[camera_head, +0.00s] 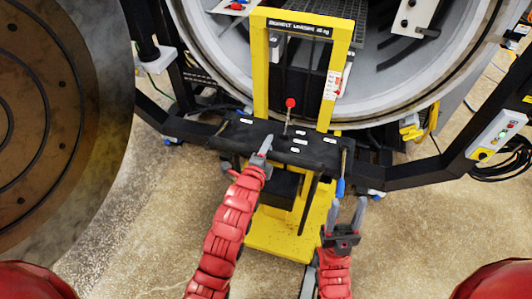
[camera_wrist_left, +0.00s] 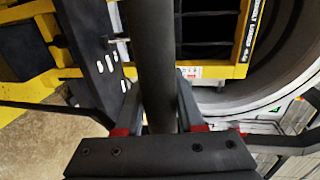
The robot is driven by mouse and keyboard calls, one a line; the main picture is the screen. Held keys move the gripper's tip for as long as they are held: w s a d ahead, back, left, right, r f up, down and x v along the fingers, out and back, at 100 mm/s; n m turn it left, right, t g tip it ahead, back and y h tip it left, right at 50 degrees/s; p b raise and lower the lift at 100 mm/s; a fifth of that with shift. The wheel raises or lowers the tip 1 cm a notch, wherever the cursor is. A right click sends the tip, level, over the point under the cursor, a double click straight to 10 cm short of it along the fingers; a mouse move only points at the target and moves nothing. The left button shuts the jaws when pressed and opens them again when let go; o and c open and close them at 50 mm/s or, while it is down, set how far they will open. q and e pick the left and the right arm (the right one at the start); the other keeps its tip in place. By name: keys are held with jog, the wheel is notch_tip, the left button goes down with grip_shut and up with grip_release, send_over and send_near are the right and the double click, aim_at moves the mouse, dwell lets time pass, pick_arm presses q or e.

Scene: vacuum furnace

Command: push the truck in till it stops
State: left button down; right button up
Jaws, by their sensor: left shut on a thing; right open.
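The yellow truck (camera_head: 261,75) stands upright in front of the round furnace opening (camera_head: 205,62), with its mast overlapping the opening. A dark panel with white labels (camera_head: 315,152) and a red-knobbed lever (camera_head: 290,103) are on its near side. My left gripper (camera_head: 264,148) is at the left part of this panel. In the left wrist view it is shut on a dark round bar (camera_wrist_left: 150,50), between its fingers. My right gripper (camera_head: 347,208) is open and empty, below and right of the panel, near a blue handle (camera_head: 340,187).
The large round furnace door (camera_head: 60,110) stands swung open at the left. Black frame beams (camera_head: 425,170) flank the truck. A control box with a green light (camera_head: 497,135) is at the right. Speckled floor (camera_head: 400,235) is free at the lower right.

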pick_arm(q)
jog(key=shift+r, duration=0.2)
jog(key=c, duration=0.9)
grip_release()
jog(key=shift+w, duration=0.1)
jog(key=o, duration=0.4)
jog(key=shift+w+d+f, duration=0.1)
jog(key=shift+w+f, duration=0.1)
jog(key=shift+s, duration=0.15)
jog(key=p+v, duration=0.3)
jog(key=v, duration=1.4)
jog(key=shift+r, duration=0.1)
